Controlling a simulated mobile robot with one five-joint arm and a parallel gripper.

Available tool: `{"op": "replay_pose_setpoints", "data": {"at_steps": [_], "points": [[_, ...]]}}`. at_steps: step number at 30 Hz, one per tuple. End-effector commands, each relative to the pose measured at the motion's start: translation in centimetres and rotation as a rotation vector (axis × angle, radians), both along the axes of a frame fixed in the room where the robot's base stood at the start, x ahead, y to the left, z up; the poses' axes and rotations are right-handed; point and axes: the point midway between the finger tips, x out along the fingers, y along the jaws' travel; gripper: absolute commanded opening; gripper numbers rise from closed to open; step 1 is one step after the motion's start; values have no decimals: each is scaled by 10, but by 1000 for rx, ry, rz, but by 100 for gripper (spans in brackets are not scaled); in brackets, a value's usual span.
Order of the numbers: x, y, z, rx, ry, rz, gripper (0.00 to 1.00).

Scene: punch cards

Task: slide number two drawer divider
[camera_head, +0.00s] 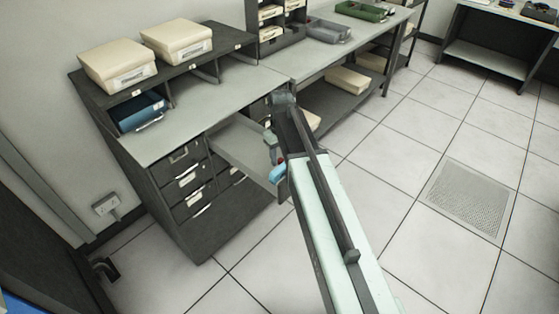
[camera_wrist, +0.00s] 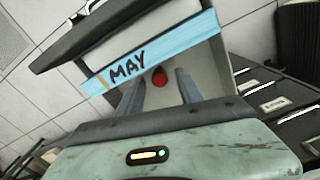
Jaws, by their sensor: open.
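A drawer (camera_head: 232,143) with a pale interior stands pulled out of the dark cabinet. In the wrist view, a blue strip (camera_wrist: 180,43) marked "MAY" crosses a pale panel, which looks like a divider. A red knob-like spot (camera_wrist: 159,77) shows just below the strip; the blue strip also shows small in the head view (camera_head: 277,174). My gripper (camera_wrist: 160,88) is open, its two grey fingers on either side of the red spot. Whether they touch it or the panel is unclear. No number is readable, and other dividers are not clearly visible.
The dark cabinet (camera_head: 200,228) has several shut labelled drawers left of the open one. The counter (camera_head: 190,115) above holds a shelf with two cream boxes (camera_head: 118,62) and a blue tray (camera_head: 140,110). Tiled floor lies free to the right, with a grate (camera_head: 467,197).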

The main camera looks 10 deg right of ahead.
Motion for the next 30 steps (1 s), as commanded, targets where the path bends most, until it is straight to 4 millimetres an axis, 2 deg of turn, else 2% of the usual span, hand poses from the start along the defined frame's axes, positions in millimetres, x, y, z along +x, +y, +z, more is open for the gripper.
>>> {"op": "replay_pose_setpoints", "data": {"at_steps": [2, 6, 7, 30], "points": [[0, 0, 1, 0, 0, 0, 43], [0, 0, 1, 0, 0, 1, 4], [0, 0, 1, 0, 0, 1, 0], [0, 1, 1, -1, 0, 2, 0]]}}
